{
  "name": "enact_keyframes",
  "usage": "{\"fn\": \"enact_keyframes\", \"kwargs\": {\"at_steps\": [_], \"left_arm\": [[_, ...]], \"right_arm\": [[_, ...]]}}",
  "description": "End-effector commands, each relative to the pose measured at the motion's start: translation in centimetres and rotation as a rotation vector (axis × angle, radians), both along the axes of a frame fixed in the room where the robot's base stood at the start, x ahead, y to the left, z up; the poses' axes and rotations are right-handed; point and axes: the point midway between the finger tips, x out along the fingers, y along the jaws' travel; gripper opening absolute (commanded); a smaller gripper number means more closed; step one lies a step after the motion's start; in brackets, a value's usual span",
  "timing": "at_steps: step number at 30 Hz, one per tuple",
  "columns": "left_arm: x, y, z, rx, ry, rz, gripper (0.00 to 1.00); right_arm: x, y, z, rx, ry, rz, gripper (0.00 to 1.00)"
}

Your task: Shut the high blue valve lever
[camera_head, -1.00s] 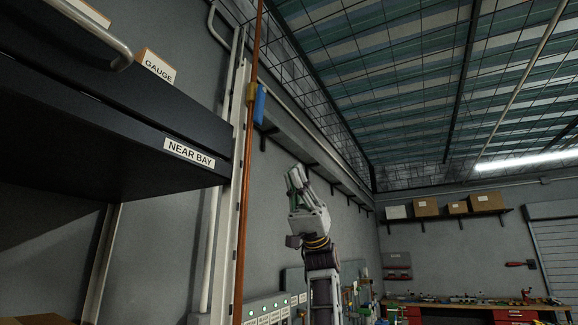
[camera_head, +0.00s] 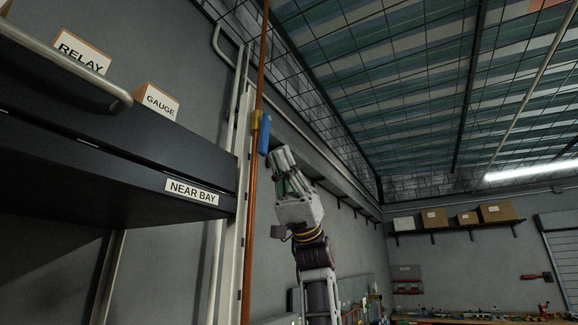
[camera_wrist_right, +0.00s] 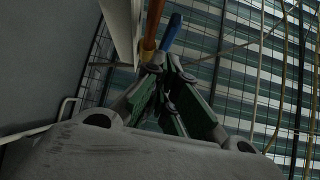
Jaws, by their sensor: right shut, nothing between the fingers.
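The blue valve lever (camera_head: 264,137) sits on a brass valve body (camera_head: 255,121) high on a vertical copper pipe (camera_head: 250,200). It points along the pipe, on its right side. My right gripper (camera_head: 281,156) is shut and empty, raised with its fingertips close to the lower end of the lever; I cannot tell if they touch. In the right wrist view the blue lever (camera_wrist_right: 171,32) rises just beyond the shut fingertips (camera_wrist_right: 164,62), beside the orange-brown pipe (camera_wrist_right: 153,25). My left gripper is not in view.
A dark shelf labelled NEAR BAY (camera_head: 191,192) juts out at the left, with a metal handle (camera_head: 75,68) and boxes marked RELAY (camera_head: 82,52) and GAUGE (camera_head: 158,102). A pale post (camera_head: 232,200) stands beside the pipe. A wall shelf (camera_head: 455,228) holds boxes at the right.

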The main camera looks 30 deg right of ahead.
Motion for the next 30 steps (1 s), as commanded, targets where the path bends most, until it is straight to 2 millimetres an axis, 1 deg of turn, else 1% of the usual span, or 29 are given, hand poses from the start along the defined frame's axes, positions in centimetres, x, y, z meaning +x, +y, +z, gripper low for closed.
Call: {"fn": "enact_keyframes", "kwargs": {"at_steps": [3, 7, 20, 25, 30], "left_arm": [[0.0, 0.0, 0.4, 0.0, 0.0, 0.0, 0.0], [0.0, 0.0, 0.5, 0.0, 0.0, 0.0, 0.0], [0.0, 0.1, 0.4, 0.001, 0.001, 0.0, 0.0], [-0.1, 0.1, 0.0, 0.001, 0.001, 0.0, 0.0], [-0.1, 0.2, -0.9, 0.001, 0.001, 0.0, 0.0]], "right_arm": [[-0.5, 0.7, 0.2, 0.0, -0.001, 0.001, 0.0], [-0.7, 1.1, 0.2, 0.0, 0.001, 0.001, 0.0], [-0.8, 1.3, 0.1, 0.001, 0.001, 0.001, 0.0], [-0.8, 1.4, -0.1, 0.013, 0.008, 0.0, 0.0], [-1.0, 1.7, -0.3, 0.044, 0.026, 0.001, 0.0]]}}
